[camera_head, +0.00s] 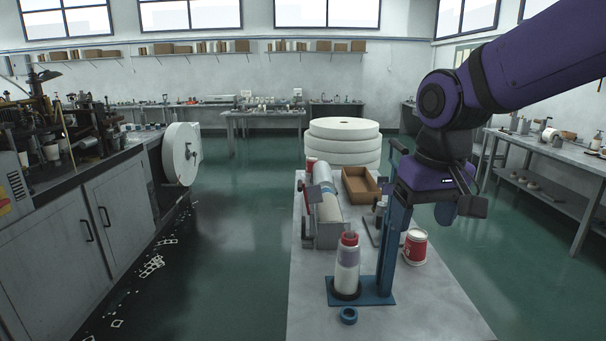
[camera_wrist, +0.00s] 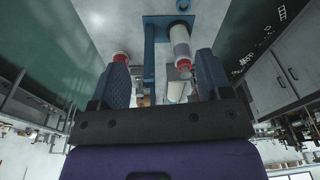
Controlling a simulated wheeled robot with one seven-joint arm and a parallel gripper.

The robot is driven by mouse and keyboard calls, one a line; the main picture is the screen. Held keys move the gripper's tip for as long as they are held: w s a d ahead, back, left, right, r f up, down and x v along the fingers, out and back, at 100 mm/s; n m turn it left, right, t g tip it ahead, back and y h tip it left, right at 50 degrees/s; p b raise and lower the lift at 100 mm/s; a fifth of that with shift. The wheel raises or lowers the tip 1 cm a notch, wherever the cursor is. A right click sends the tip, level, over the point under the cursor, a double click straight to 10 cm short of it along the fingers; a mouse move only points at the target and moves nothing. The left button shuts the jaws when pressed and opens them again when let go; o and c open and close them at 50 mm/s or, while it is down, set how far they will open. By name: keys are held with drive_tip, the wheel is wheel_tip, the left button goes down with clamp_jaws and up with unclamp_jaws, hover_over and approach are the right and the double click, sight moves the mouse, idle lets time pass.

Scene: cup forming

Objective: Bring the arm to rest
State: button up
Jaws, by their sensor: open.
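My gripper (camera_head: 428,203) hangs below the purple arm over the right side of the grey worktable (camera_head: 420,308). In the wrist view my gripper (camera_wrist: 161,72) has its two blue fingers wide apart, with nothing held between them. A blue upright stand (camera_head: 393,240) rises just left of the gripper; I cannot tell the exact gap. A white bottle with a red top (camera_head: 348,262) stands on the stand's base. A red and white cup (camera_head: 415,247) stands on the table to the right of the stand.
A blue ring (camera_head: 348,316) lies in front of the stand. A roller device (camera_head: 327,207) and a brown tray (camera_head: 360,186) are farther back on the table. Stacked white rolls (camera_head: 344,130) stand behind it.

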drive_tip(key=s+d+r+m+t, duration=0.2)
drive_tip(key=s+d+r+t, duration=0.1)
drive_tip(key=s+d, duration=0.8)
drive_tip(key=s, duration=0.2)
drive_tip(key=shift+s+d+t, duration=0.3)
drive_tip(key=shift+d+t, duration=0.1)
